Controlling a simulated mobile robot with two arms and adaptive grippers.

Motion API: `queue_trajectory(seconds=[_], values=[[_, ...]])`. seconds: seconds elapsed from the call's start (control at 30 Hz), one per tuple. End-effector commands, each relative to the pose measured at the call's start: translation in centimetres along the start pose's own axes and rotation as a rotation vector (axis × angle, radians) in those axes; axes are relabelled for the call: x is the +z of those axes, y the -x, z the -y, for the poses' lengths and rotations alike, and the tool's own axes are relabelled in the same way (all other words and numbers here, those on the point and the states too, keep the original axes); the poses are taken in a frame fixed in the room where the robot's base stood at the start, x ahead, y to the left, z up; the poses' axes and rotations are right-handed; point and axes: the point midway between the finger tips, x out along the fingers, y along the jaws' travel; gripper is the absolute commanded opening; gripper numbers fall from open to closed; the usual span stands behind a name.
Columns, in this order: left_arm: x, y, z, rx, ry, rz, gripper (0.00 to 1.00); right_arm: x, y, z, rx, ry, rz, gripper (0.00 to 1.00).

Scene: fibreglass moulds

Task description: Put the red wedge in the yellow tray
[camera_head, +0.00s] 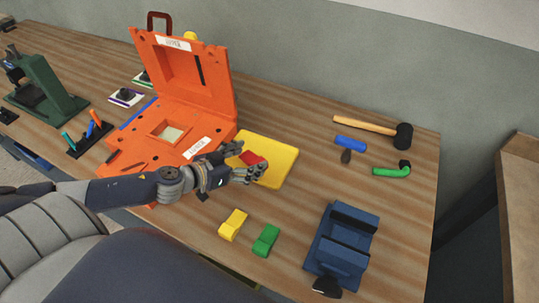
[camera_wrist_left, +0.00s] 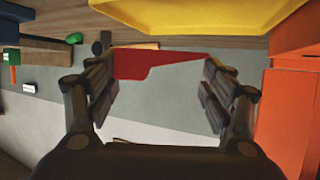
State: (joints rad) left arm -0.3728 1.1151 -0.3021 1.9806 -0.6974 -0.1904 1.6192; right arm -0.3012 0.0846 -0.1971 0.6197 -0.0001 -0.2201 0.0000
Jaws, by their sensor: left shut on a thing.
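The red wedge (camera_head: 251,158) is held in my left gripper (camera_head: 253,166), and it overlaps the left part of the yellow tray in the head view. In the left wrist view the red wedge (camera_wrist_left: 150,64) spans the gap between the two fingers of my left gripper (camera_wrist_left: 160,80). The yellow tray (camera_head: 283,166) lies flat on the wooden bench. Its edge also shows along the top of the left wrist view (camera_wrist_left: 210,15). The wedge looks apart from the tray, but its exact height is hard to tell. My right gripper is not in view.
An open orange mould (camera_head: 202,75) stands just left of the tray. A yellow block (camera_head: 232,224) and a green block (camera_head: 266,240) lie in front. A blue vise (camera_head: 343,247) is at front right. A hammer (camera_head: 372,126) and other tools lie at back right.

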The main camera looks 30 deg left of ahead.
Motion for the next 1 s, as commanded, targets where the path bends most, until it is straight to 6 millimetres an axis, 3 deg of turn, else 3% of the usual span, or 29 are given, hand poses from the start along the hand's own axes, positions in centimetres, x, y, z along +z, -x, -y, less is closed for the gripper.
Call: queue_trajectory(seconds=[0.3,0.67,0.83,1.0], values=[[-1.5,-3.0,-0.3,-0.001,0.002,-0.005,0.51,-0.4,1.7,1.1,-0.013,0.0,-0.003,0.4],[-2.4,-6.7,-0.8,0.001,0.001,-0.002,0.51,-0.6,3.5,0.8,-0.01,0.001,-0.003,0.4],[-2.0,-7.3,-0.9,0.001,0.001,0.0,0.51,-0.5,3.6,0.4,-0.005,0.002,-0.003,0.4],[0.0,-8.1,-0.9,0.001,0.003,0.002,0.51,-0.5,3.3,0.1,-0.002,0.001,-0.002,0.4]])
